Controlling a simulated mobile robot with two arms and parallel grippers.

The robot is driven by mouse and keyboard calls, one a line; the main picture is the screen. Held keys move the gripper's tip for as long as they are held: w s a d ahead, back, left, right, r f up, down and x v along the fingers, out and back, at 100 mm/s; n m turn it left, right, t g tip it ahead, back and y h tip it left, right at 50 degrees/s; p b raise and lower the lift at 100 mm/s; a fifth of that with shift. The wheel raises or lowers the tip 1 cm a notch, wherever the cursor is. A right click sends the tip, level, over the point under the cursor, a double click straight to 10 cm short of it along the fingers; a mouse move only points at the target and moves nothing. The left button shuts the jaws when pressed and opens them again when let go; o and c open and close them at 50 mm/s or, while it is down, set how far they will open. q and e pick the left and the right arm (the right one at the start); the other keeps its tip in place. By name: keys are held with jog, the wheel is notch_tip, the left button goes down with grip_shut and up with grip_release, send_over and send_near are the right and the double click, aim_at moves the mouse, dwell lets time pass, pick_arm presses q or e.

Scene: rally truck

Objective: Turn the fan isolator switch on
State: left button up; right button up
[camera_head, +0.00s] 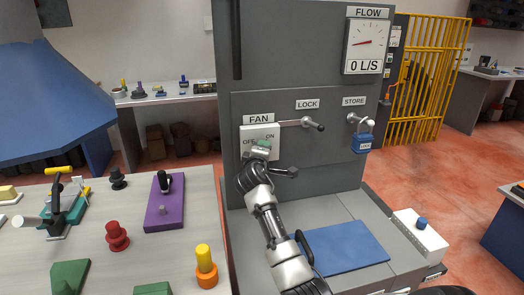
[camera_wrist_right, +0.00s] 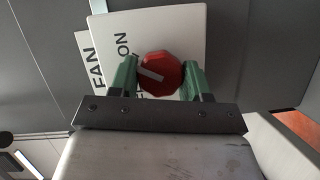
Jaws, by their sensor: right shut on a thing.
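The fan isolator is a white plate (camera_head: 259,133) marked OFF and ON under a FAN label on the grey cabinet. Its red knob (camera_wrist_right: 158,72) has a white pointer line. In the wrist view this line runs left and slightly up, towards the side with the labels; exactly which label it points at I cannot tell. My right gripper (camera_head: 262,147) is at the plate; in the wrist view its green fingers (camera_wrist_right: 160,80) are shut on both sides of the knob. In the head view the gripper hides the knob. The flow gauge (camera_head: 366,44) reads 0 L/S. My left gripper is not in view.
A LOCK handle (camera_head: 313,125) sticks out right of the fan plate. A blue padlock (camera_head: 361,142) hangs under STORE. A blue mat (camera_head: 343,248) lies on the cabinet's lower ledge. A bench (camera_head: 202,205) with tools and knobs stands at left.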

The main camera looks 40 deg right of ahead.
jog(key=shift+m, duration=0.4)
dwell(0.3)
jog(key=o, duration=0.9)
jog(key=shift+a+y, duration=0.1)
jog(key=shift+y, duration=0.2)
jog(key=b+v, duration=0.1)
jog(key=v, duration=0.9)
jog(key=shift+s+a, duration=0.2)
jog(key=shift+a, duration=0.1)
jog(key=shift+f, duration=0.1)
